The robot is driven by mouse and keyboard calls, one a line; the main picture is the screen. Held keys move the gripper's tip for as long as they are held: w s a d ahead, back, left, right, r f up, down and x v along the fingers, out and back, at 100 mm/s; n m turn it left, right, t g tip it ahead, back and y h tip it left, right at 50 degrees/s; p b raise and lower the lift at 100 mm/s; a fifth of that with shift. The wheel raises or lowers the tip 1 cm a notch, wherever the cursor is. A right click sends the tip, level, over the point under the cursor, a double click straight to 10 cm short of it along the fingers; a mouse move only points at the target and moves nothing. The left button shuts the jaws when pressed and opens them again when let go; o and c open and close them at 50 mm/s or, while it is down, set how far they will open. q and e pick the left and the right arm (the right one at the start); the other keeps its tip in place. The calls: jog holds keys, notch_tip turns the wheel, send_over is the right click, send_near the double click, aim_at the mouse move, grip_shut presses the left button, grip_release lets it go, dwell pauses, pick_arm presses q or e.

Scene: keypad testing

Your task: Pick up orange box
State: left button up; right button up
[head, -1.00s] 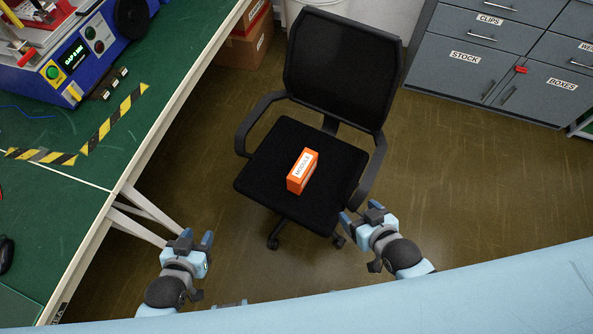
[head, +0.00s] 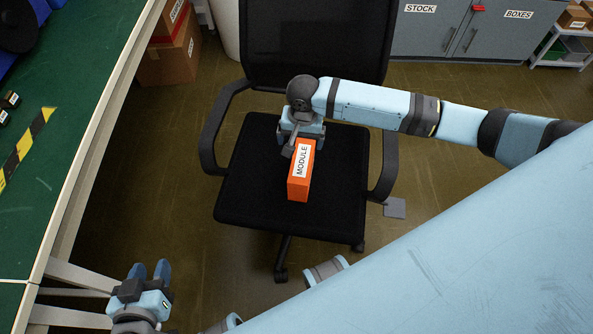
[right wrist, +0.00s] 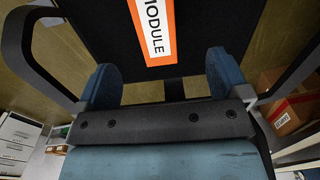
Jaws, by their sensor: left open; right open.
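The orange box (head: 299,172) with a white "MODULE" label stands on the black seat of an office chair (head: 245,205). My right gripper (head: 302,130) is at the box's far end, on the backrest side, and partly covers that end in the head view. In the right wrist view its two blue fingers (right wrist: 162,75) are spread apart with nothing between them. The box (right wrist: 154,35) shows ahead of them, roughly centred between them. Whether they touch the box cannot be told. My left gripper (head: 149,269) is open and empty at the lower left, beside the green bench.
The chair's armrests (head: 211,135) flank the seat, and its backrest (head: 312,45) rises behind my right gripper. The green workbench (head: 75,110) runs along the left. Cardboard boxes (head: 170,62) and grey cabinets (head: 430,32) stand at the back. Floor is open right of the chair.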

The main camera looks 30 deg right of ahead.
aim_at(302, 160)
jog(key=f+b, duration=0.1)
jog(key=f, duration=0.4)
jog(key=d+f+b, duration=0.1)
jog(key=f, duration=0.1)
jog(key=shift+w+f+b, duration=0.2)
jog(key=shift+f+b, duration=0.1)
jog(key=shift+b, duration=0.05)
notch_tip(302, 160, down, 5)
jog(key=b, duration=0.2)
jog(key=shift+s+a+f+b, duration=0.1)
jog(key=shift+a+f+b, duration=0.1)
jog(key=shift+b, duration=0.15)
jog(key=shift+f, duration=0.4)
pick_arm(q)
jog(key=w+d+r+t+h, duration=0.2)
jog(key=d+r+t+h, duration=0.1)
jog(key=r, duration=0.5)
jog(key=shift+w+d+r+t, duration=0.35)
jog(key=shift+d+t, duration=0.3)
jog(key=shift+t, duration=0.15)
pick_arm(e)
jog(key=c, duration=1.1)
jog(key=shift+r, duration=0.1)
jog(key=shift+c, duration=0.2)
